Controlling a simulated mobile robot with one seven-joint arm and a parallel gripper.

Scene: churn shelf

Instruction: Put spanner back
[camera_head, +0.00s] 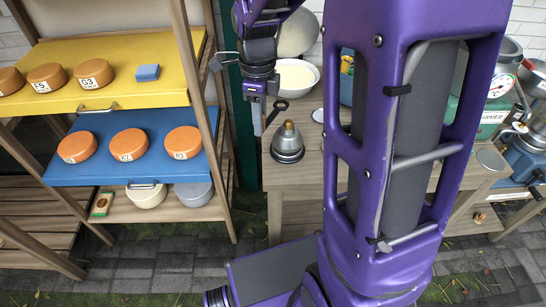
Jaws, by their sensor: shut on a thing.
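My gripper (259,124) points down at the left end of the wooden bench (300,178). It is shut on a dark spanner (282,105), whose ring-shaped end sticks out to the right of the fingers. The rest of the spanner is small and partly hidden by the fingers. I cannot tell whether the spanner touches the bench top. A grey dome-shaped piece with a brass-coloured top (288,142) stands on the bench just right of and below my gripper.
A white bowl (297,75) stands behind. At left, a wooden rack holds a yellow tray (130,62) and a blue tray (95,175) with orange round pieces, and pots (193,193) below. A green scale (490,122) is at right.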

